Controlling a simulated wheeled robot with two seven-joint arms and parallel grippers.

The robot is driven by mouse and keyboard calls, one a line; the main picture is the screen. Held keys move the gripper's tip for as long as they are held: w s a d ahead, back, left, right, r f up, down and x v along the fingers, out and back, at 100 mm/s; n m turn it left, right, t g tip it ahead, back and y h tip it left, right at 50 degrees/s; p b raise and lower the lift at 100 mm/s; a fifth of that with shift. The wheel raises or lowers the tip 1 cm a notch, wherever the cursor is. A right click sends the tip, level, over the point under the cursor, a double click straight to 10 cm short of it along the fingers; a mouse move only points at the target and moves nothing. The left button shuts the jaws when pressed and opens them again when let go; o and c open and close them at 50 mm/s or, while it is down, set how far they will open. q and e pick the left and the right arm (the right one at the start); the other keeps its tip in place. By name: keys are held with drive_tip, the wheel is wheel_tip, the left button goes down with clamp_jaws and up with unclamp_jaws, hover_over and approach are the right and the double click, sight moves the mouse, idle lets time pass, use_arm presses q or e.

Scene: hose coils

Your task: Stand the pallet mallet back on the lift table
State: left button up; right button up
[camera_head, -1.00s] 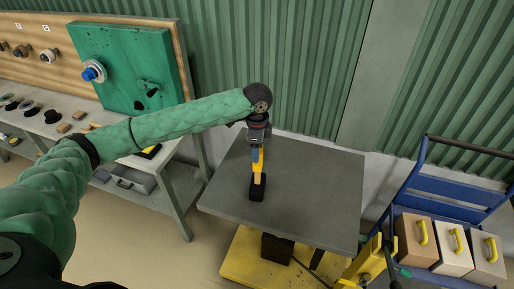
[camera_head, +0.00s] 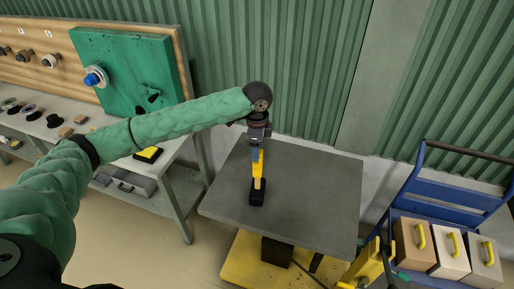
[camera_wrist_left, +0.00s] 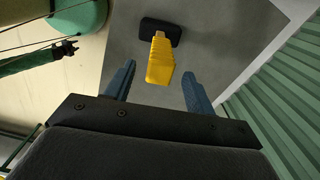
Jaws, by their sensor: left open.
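The pallet mallet has a black head and a yellow handle. It stands head down on the grey top of the lift table (camera_head: 315,200), with its handle (camera_head: 257,170) pointing up and its head (camera_head: 257,193) resting near the left part of the top. My left gripper (camera_head: 259,150) is above the mallet at the handle's upper end. In the left wrist view the open blue fingers (camera_wrist_left: 159,75) lie on either side of the handle's near end (camera_wrist_left: 160,66), with gaps on both sides. The black head (camera_wrist_left: 160,29) lies beyond it. My right gripper is not in view.
A workbench (camera_head: 185,195) with a green panel (camera_head: 125,65) stands at the left. A blue cart (camera_head: 450,195) with several yellow-handled boxes is at the right. A green corrugated wall (camera_head: 290,60) is behind the table. The right part of the tabletop is clear.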

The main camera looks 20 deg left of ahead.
use_arm(q)
drive_tip(key=shift+r, duration=1.5)
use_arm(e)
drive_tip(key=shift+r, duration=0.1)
use_arm(q)
wheel_tip(320, 180, up, 8)
drive_tip(key=b, duration=0.4)
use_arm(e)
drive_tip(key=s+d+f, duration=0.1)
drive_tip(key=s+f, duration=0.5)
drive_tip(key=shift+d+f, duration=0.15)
use_arm(q)
drive_tip(key=shift+f, duration=0.1)
